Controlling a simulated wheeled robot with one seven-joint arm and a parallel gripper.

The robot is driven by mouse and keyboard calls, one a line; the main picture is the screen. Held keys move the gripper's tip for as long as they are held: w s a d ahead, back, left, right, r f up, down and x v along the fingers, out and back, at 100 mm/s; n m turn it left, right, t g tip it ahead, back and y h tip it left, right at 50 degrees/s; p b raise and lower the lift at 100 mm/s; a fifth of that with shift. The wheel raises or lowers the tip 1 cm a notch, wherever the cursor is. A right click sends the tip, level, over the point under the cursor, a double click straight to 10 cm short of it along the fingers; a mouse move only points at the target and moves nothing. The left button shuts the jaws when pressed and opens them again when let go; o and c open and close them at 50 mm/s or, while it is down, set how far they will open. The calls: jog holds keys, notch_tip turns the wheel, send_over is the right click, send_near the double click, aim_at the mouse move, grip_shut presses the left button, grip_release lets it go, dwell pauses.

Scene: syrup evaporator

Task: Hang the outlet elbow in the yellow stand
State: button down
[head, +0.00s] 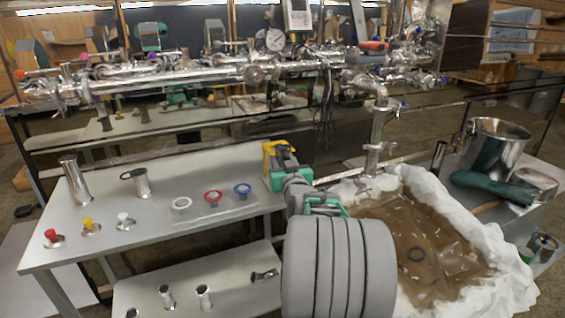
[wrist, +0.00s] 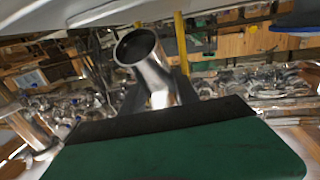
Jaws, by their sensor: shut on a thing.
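The outlet elbow (wrist: 146,62) is a shiny steel tube. In the wrist view its open round end points up and left, rising beyond the dark edge of my gripper (wrist: 160,112), which is shut on it. The yellow stand (head: 270,148) shows in the head view at the table's right end, right at my gripper (head: 282,172). A yellow post of it stands close behind the elbow in the wrist view (wrist: 181,45). I cannot tell whether the elbow touches the stand.
The grey table (head: 150,225) carries a tall steel tube (head: 74,180), a short steel cup (head: 142,183), coloured knobs and a blue ring (head: 242,188). A cloth-lined basin (head: 500,265) of brown liquid is right of my arm. A vertical pipe (head: 375,145) stands behind it.

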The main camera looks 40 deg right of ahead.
jog(key=shift+x, duration=0.95)
jog(key=shift+w+a, duration=0.1)
jog(key=shift+a, duration=0.1)
jog(key=shift+f+b, duration=0.25)
jog(key=shift+b, duration=1)
jog(key=c, duration=0.8)
grip_release()
jog(key=shift+c, duration=0.2)
jog(key=v, duration=0.7)
jog(key=shift+s+a, duration=0.15)
jog(key=shift+s, duration=0.2)
